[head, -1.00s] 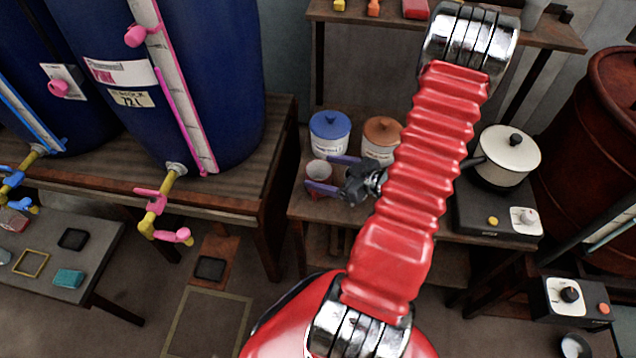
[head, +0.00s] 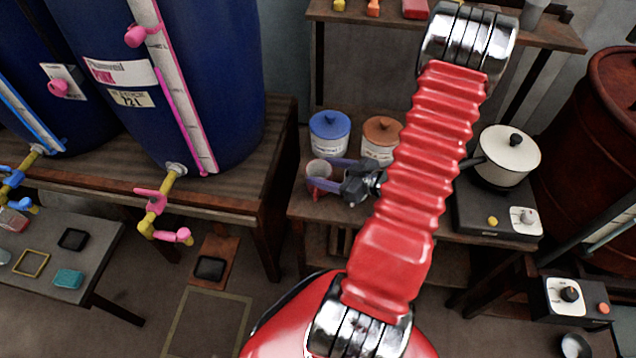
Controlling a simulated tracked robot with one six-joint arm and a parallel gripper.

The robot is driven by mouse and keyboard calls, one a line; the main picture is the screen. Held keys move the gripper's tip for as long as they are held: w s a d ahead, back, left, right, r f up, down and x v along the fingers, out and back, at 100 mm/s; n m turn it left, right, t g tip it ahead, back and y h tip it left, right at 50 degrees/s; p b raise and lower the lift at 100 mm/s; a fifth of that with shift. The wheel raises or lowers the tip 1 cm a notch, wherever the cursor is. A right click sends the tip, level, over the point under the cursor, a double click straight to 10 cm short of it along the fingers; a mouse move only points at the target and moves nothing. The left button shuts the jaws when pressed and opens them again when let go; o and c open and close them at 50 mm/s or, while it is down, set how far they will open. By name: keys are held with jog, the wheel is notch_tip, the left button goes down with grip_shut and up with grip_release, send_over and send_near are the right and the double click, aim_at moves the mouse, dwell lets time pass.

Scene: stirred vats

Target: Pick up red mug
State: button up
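The red mug (head: 317,192) stands upright on the wooden bench, in front of the blue-lidded jar. Its pale inside shows from above. My gripper (head: 325,172) reaches in from the right, with one purple finger behind the mug and the other across its front. The finger gap is about as wide as the mug. I cannot tell whether both fingers press on it. The front finger hides part of the mug's side.
A blue-lidded jar (head: 329,132) and an orange-lidded jar (head: 380,139) stand close behind the mug. A white pot (head: 508,158) sits on a hotplate (head: 490,217) at the right. A blue vat (head: 215,75) stands on the bench to the left.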

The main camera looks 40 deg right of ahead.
jog(key=c, duration=0.8)
notch_tip(320, 180, up, 10)
dwell(0.7)
dwell(0.5)
